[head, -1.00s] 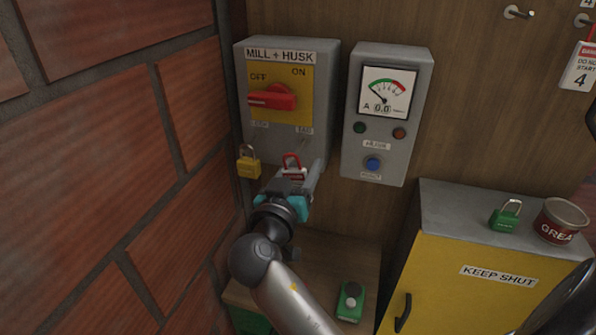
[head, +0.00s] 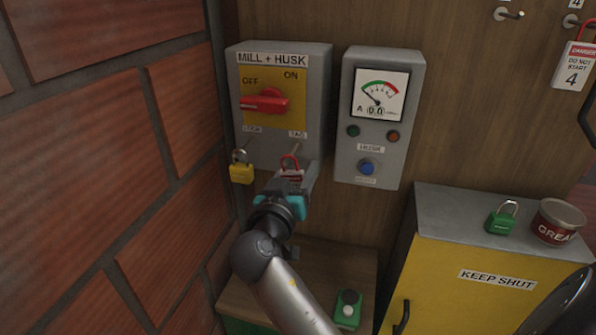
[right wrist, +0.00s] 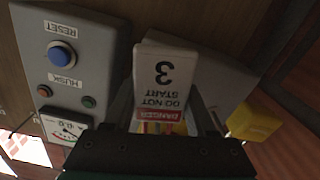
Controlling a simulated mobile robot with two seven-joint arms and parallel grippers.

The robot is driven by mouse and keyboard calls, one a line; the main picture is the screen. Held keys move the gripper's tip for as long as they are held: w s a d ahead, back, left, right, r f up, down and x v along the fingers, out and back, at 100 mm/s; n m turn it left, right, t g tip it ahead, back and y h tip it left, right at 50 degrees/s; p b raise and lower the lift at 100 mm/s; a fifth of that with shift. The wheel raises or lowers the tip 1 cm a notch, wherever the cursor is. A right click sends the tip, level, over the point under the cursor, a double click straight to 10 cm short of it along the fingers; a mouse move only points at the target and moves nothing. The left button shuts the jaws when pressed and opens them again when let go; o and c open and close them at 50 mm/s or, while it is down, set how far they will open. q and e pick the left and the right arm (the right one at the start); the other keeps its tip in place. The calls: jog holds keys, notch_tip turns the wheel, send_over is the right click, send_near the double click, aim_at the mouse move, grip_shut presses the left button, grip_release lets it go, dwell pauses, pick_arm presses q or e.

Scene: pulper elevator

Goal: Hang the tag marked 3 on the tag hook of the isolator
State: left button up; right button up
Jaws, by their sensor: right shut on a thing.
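The isolator (head: 317,110) is a grey box with a yellow plate marked MILL + HUSK. Its red handle (head: 264,102) points left to OFF. The tag hook (head: 296,149) shows as a small peg below the TAG label. My right gripper (head: 290,188) is shut on the tag marked 3 (right wrist: 160,78), just below that hook. The "3" and DANGER DO NOT START read upside down in the right wrist view. My left gripper is not in view.
A yellow padlock (head: 241,172) hangs at the isolator's lower left. The ammeter box (head: 408,150) stands close on the right. A brick wall (head: 100,140) bounds the left. A green padlock (head: 501,219) and grease tin (head: 559,222) sit on the yellow cabinet. Tag 4 (head: 572,75) hangs upper right.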

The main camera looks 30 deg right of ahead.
jog(key=o, duration=1.4)
